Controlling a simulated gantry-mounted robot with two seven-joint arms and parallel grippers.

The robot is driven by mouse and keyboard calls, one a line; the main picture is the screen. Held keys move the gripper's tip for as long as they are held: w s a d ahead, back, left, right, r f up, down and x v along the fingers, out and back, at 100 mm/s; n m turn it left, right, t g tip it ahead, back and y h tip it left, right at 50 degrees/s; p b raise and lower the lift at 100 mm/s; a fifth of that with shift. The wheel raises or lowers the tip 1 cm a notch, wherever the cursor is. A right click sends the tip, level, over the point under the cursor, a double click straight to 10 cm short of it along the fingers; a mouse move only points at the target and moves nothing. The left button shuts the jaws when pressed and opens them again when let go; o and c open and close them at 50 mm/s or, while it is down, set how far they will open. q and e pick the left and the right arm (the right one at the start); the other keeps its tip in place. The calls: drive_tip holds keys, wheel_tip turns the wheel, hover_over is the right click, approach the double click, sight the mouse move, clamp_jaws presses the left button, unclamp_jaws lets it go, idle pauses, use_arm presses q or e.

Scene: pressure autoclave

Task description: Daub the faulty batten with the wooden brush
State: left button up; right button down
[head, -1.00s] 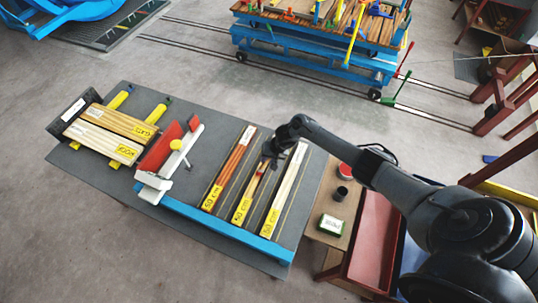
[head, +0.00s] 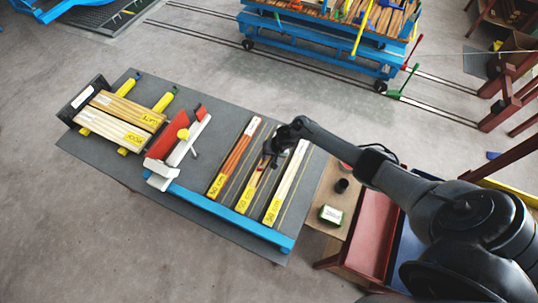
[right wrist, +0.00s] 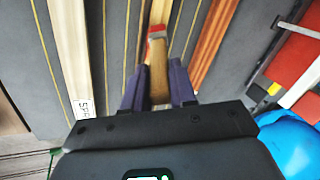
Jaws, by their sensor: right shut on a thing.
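My right gripper (head: 273,150) is shut on the wooden brush, over the middle of three labelled battens. In the right wrist view the brush's wooden handle (right wrist: 158,78) sits between the fingers (right wrist: 158,88), with a red and silver band toward its head. Its head points along the middle batten (head: 250,190); contact cannot be told. A small reddish patch shows below the gripper, band or paint unclear. The reddish-brown batten (head: 234,158) lies to the left, the pale batten (head: 287,183) to the right. Which batten is faulty cannot be told. My left gripper is out of view.
A blue rail (head: 225,213) edges the grey table (head: 120,165). A red and white clamp-like fixture (head: 180,145) and bundled battens (head: 122,118) stand left. A side board at right holds a dark cup (head: 341,185) and a white-green box (head: 331,214). A blue cart (head: 325,45) stands behind.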

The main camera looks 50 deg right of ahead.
drive_tip(key=shift+r+p, duration=2.25)
drive_tip(key=shift+p, duration=0.15)
drive_tip(key=shift+r, duration=0.85)
drive_tip(key=shift+r, duration=1.35)
